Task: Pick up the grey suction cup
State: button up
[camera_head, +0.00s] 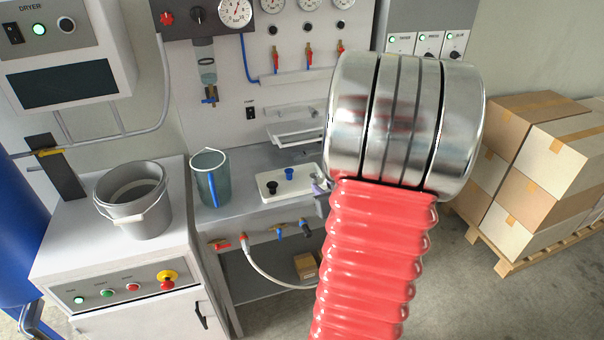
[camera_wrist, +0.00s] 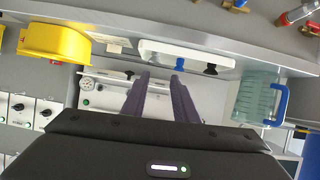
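A white tray (camera_head: 268,196) on the bench holds a black suction cup (camera_head: 271,187) and a blue suction cup (camera_head: 289,173). The tray also shows in the wrist view (camera_wrist: 160,52), with the blue cup (camera_wrist: 179,63) near the right fingertip and the black cup (camera_wrist: 210,69) further right.
A clear jug with a blue handle (camera_head: 209,180) stands left of the tray, and a grey bucket (camera_head: 134,205) further left. A yellow bin (camera_wrist: 55,43) shows in the wrist view. Valves and a hose (camera_head: 262,270) sit below the bench edge. Stacked cartons (camera_head: 556,150) stand at right.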

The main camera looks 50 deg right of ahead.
aim_at(316, 179)
jog(key=shift+s+d+f+t, duration=0.3)
jog(key=shift+s+d+f, duration=0.2)
jog(key=shift+s, duration=0.3)
jog(key=shift+w, duration=0.1)
jog(key=shift+x, duration=4.15)
jog(key=shift+x, duration=2.75)
jog(key=shift+d, duration=0.1)
jog(key=shift+c, duration=0.7)
grip_shut()
